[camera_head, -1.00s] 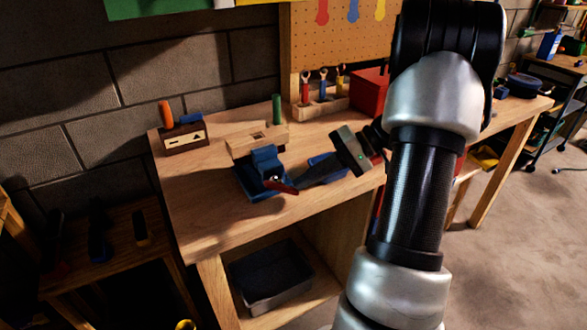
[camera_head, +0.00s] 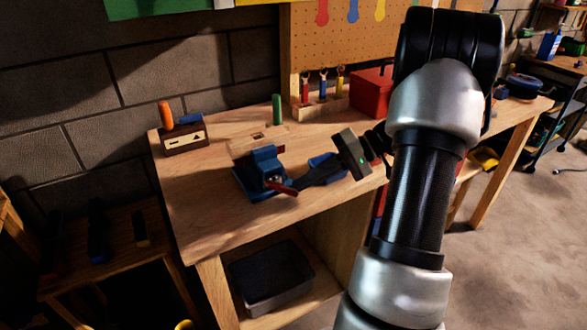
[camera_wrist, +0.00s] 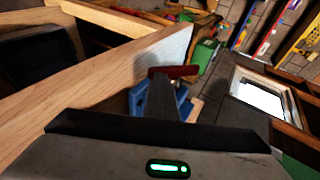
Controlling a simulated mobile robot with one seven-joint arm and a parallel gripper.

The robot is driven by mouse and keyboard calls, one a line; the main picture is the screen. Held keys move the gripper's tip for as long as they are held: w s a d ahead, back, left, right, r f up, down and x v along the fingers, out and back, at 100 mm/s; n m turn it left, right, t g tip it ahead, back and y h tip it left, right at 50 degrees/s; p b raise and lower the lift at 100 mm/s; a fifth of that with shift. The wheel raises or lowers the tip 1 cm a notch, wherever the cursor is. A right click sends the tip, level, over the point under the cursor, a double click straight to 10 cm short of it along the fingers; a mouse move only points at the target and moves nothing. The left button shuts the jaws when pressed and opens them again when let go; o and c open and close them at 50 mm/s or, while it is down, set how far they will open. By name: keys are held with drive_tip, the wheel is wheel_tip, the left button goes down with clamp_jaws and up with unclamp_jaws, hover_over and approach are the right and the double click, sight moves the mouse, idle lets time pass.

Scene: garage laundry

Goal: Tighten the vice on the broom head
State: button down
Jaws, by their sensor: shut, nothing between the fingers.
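The blue vice (camera_head: 262,172) stands on the wooden workbench (camera_head: 200,215), with its red handle (camera_head: 282,188) at the front, toward my gripper. A pale wooden block with a dark hole, apparently the broom head (camera_head: 258,139), sits at the vice's back side; how the jaws meet it is unclear. My gripper (camera_head: 301,184) is shut and empty, its dark fingers pointing left with the tips close to the red handle. In the wrist view the fingers (camera_wrist: 163,84) partly cover the blue vice (camera_wrist: 140,98), and the red handle (camera_wrist: 174,71) crosses just beyond their tips. Contact cannot be told.
A brown box with an orange-handled tool (camera_head: 184,138) stands at the bench's back left. A green upright handle (camera_head: 277,109), a tool rack (camera_head: 320,103) and a red toolbox (camera_head: 371,95) stand behind. A grey bin (camera_head: 270,278) sits below. The bench's front left is clear.

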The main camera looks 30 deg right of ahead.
drive_tip(key=shift+s+a+f+y, duration=0.1)
drive_tip(key=shift+a+f+y, duration=0.2)
drive_tip(key=shift+f, duration=0.15)
idle(0.5)
